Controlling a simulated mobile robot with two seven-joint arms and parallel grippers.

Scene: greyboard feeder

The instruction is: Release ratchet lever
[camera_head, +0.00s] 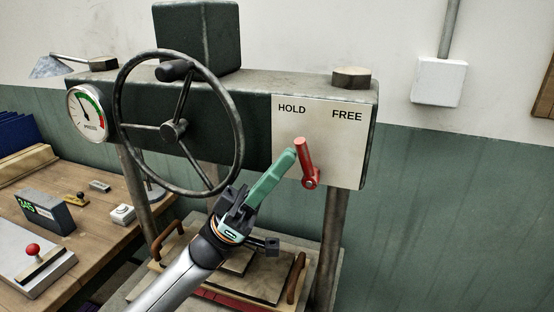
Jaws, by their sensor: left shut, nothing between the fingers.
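The red ratchet lever (305,159) is mounted low on a pale plate (330,104) marked HOLD at left and FREE at right. The lever tilts up and slightly left from its pivot, toward the HOLD side. My left gripper (291,153) reaches up from below with its green fingers shut and empty. The fingertips are just left of the lever's upper end; I cannot tell whether they touch it. My right gripper is not in view.
A spoked handwheel (236,120) stands left of the plate on the dark press beam, with a dial gauge (87,113) further left. Steel columns (331,240) flank the press bed below. A wooden bench (110,215) at left holds small items. Right of the press is open wall.

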